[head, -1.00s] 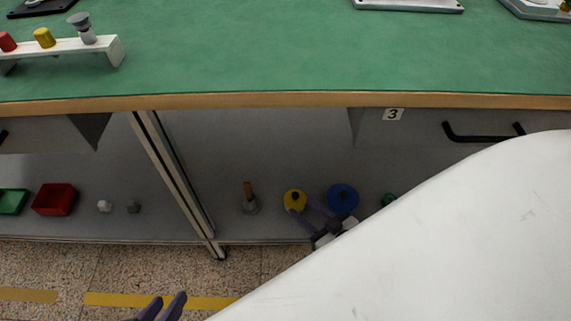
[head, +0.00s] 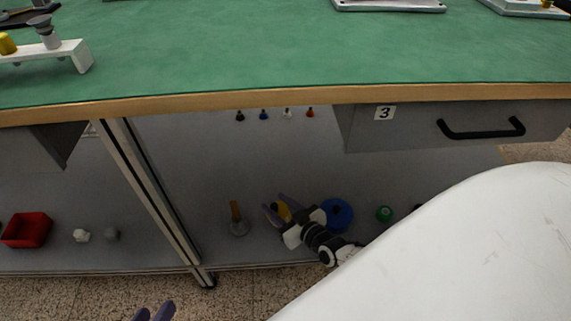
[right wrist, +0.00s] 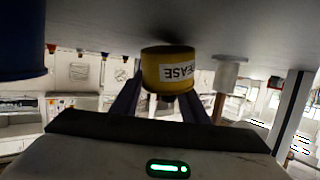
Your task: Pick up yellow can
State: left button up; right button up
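The yellow can (head: 284,212) stands on the grey lower shelf under the green bench, between a wooden-handled tool and a blue can. In the right wrist view the yellow can (right wrist: 165,72) has a white label reading "EASE", and the picture is upside down. My right gripper (head: 281,207) reaches in from the lower right with its fingers spread, one on each side of the can. In the right wrist view the fingers flank the can and partly pass behind it; I cannot tell whether they touch it. My left gripper (head: 154,311) is open and empty at the bottom edge.
The blue can (head: 337,213) stands close to the right of my right gripper. The wooden-handled tool (head: 238,219) stands to the left. A green item (head: 384,213) is further right. A bench leg (head: 152,196) and a drawer (head: 450,126) bound the opening.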

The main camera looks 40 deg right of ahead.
jog(key=shift+s+f, duration=0.15)
jog(key=shift+f, duration=0.1)
jog(key=shift+s+f, duration=0.1)
grip_shut()
pick_arm(q)
jog(key=shift+r, duration=0.1)
